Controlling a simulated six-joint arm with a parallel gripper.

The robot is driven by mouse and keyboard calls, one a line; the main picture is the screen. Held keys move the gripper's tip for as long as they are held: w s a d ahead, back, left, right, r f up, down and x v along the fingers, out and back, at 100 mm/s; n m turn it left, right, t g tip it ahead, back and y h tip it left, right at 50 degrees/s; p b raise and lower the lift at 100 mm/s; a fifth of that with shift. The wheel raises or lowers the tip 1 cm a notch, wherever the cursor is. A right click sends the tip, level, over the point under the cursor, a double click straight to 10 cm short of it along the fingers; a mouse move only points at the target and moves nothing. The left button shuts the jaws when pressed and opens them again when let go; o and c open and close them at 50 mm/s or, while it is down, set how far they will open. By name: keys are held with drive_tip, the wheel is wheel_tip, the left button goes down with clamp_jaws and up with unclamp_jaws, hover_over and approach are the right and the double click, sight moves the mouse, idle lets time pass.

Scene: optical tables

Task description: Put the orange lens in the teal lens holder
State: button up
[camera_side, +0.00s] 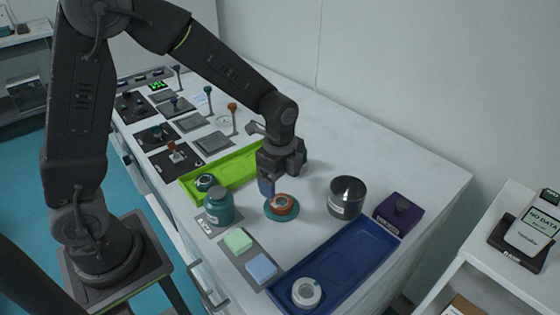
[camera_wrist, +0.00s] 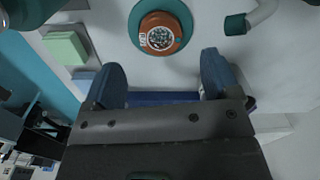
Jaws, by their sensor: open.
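The orange lens (camera_side: 281,205), a ring with a dark centre, sits over the middle of a round teal piece (camera_side: 270,214) that looks like the teal lens holder. I cannot tell how deep the lens sits. In the wrist view the orange lens (camera_wrist: 160,33) is ringed by the teal rim (camera_wrist: 185,18), beyond the fingertips. My gripper (camera_side: 267,188) is beside and slightly above the lens, to its upper left in the side view. In the wrist view my gripper (camera_wrist: 163,80) shows two blue fingers spread apart with nothing between them.
A teal bottle (camera_side: 219,207) and a dark cup (camera_side: 346,198) flank the lens. A green tray (camera_side: 235,173), a blue tray (camera_side: 340,262) with a white ring (camera_side: 306,292), and a purple block (camera_side: 399,212) are nearby. Posts and plates stand farther back.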

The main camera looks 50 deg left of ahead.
sight(280, 200)
drive_tip(key=s+a+r+n+t, duration=0.1)
drive_tip(key=s+r+n, duration=0.3)
drive_tip(key=r, duration=0.3)
drive_tip(key=s+a+r+n+t, duration=0.1)
drive_tip(key=s+r+n+t, duration=0.15)
drive_tip(key=r, duration=0.45)
drive_tip(key=s+r+n+t, duration=0.2)
drive_tip(key=s+n, duration=0.7)
drive_tip(key=s, duration=0.1)
drive_tip(key=shift+s+a+r, duration=0.15)
drive_tip(key=shift+a+r, duration=0.1)
drive_tip(key=shift+a, duration=0.1)
drive_tip(key=shift+c, duration=0.4)
idle(1.0)
